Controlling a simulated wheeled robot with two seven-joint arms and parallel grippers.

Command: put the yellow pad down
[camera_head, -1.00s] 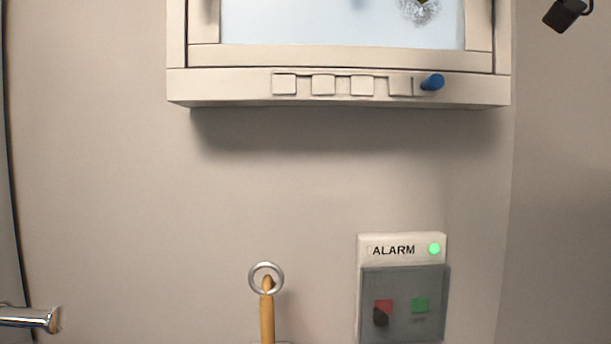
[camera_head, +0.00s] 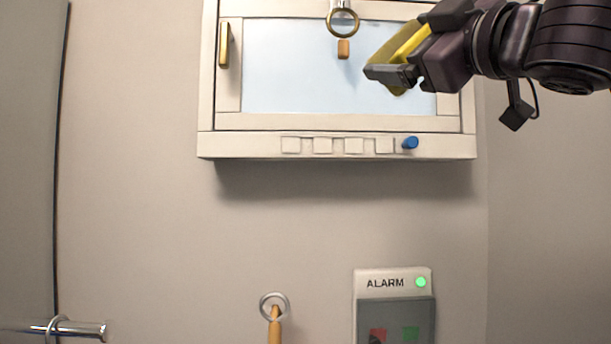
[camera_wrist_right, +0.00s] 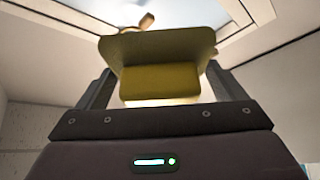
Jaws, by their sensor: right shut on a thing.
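The yellow pad (camera_head: 395,52) shows at the upper right of the head view, in front of the right part of a pale window panel. It is a flat plate with a thicker block as a grip. My right gripper (camera_head: 412,44) comes in from the right and is shut on the block, holding the pad off any surface I can see. In the right wrist view the pad (camera_wrist_right: 155,50) sits between the two dark fingers (camera_wrist_right: 158,88), its plate beyond the fingertips. My left gripper is in neither view.
A framed cabinet (camera_head: 335,146) with a pale panel is on the wall, with a blue knob (camera_head: 410,143) below. A ring with a wooden piece (camera_head: 343,30) hangs before it. An alarm box (camera_head: 393,284), a wooden-handled ring (camera_head: 274,306) and a metal bar (camera_head: 80,328) are lower down.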

